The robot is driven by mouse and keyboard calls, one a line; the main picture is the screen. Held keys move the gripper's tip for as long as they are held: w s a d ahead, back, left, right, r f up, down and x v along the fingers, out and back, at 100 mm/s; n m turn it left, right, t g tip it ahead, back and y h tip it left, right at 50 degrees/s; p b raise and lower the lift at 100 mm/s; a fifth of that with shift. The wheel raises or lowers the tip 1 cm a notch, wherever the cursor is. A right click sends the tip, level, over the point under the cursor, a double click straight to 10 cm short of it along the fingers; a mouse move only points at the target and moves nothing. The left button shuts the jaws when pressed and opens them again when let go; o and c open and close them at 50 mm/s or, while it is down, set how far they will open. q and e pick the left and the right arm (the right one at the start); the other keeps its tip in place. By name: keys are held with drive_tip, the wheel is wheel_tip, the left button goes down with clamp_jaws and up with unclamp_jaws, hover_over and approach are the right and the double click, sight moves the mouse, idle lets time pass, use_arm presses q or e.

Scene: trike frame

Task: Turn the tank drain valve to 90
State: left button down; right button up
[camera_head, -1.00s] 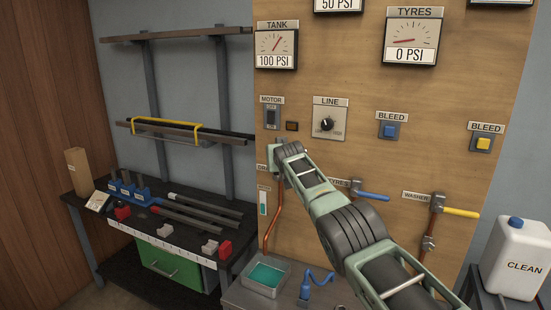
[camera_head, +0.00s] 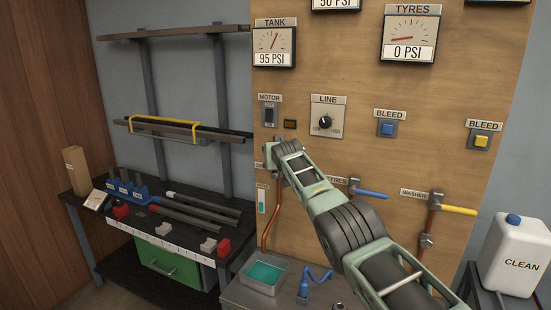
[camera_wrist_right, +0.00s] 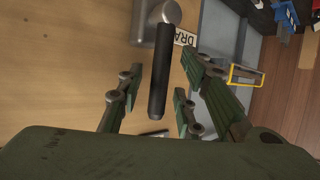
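The drain valve's black handle (camera_wrist_right: 164,75) hangs from a grey valve body (camera_wrist_right: 152,25) in the right wrist view, next to a partly covered label reading "DRA" (camera_wrist_right: 185,37). My right gripper (camera_wrist_right: 160,82) is open, with fingers on both sides of the handle and visible gaps to it. In the head view my right arm covers most of the drain valve, and its gripper (camera_head: 274,150) is hard to make out there. The tank gauge (camera_head: 274,43) reads 95 PSI. My left gripper is out of view.
The tyres valve (camera_head: 368,192) with a blue lever and the washer valve (camera_head: 455,209) with a yellow lever are to the right. A tray of green liquid (camera_head: 264,275) stands below. A white jug (camera_head: 515,255) is at far right.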

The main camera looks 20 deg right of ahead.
drive_tip(key=shift+s, duration=0.1)
drive_tip(key=v, duration=0.7)
idle(0.6)
idle(0.4)
